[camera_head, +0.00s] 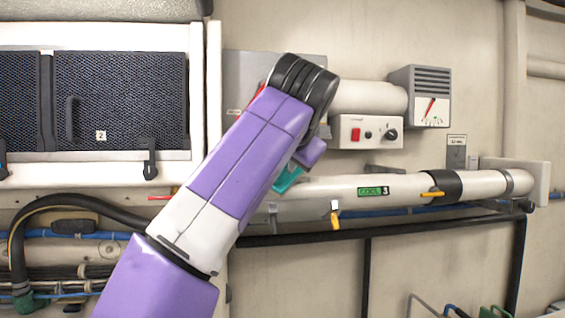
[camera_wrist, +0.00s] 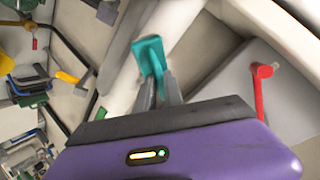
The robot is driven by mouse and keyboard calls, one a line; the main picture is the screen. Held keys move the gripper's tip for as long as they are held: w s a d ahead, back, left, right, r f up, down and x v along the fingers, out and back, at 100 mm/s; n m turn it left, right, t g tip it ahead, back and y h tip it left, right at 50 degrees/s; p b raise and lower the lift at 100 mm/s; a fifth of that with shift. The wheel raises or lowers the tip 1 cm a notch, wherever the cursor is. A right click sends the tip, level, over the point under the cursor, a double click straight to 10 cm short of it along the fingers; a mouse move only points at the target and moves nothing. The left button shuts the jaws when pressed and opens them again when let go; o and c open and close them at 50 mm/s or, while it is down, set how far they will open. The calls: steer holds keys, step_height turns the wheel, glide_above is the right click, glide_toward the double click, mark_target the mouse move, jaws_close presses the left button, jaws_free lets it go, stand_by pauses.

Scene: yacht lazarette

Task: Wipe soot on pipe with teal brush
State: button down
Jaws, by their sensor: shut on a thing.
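The teal brush (camera_head: 288,179) shows just below my arm in the head view, close to the white pipe (camera_head: 390,188) marked "COOL 3". In the wrist view my gripper (camera_wrist: 160,86) is shut on the teal brush (camera_wrist: 150,55), whose broad end points away from the fingers. The brush overlaps the pale pipe (camera_wrist: 125,84) there; I cannot tell whether they touch. My arm hides the pipe's left part in the head view. No soot can be made out clearly on the visible pipe.
A control box (camera_head: 367,132) and a gauge box (camera_head: 420,97) sit on the wall above the pipe. A yellow lever (camera_head: 432,194) and a yellow-tipped valve (camera_head: 335,217) stick out near it. A red lever (camera_wrist: 260,92) stands right of my gripper.

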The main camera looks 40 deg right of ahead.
steer(key=s+d+p, duration=0.1)
steer(key=s+d, duration=0.4)
steer(key=d, duration=0.2)
steer(key=shift+d, duration=0.3)
stand_by(0.7)
steer(key=shift+w+a+f+p, duration=0.1)
steer(key=shift+w+a+p, duration=0.3)
steer(key=shift+w+a, duration=0.85)
steer(key=shift+w+a+p, duration=0.45)
steer(key=shift+w+a, duration=0.25)
steer(key=shift+a, duration=1)
steer(key=shift+w+a+f+p, duration=0.1)
steer(key=shift+w+a+p, duration=0.3)
steer(key=shift+w+a, duration=0.85)
steer(key=shift+s+a, duration=0.2)
steer(key=shift+s, duration=0.05)
steer(key=shift+r, duration=0.15)
steer(key=shift+s+a+r+p, duration=0.35)
steer(key=shift+s+r+p, duration=0.2)
steer(key=shift+r, duration=0.2)
steer(key=shift+s+a+r+p, duration=0.35)
steer(key=shift+s+r+p, duration=0.15)
steer(key=shift+r, duration=0.3)
steer(key=shift+s+a+r+p, duration=0.35)
steer(key=shift+s+r+p, duration=0.2)
steer(key=shift+r, duration=0.2)
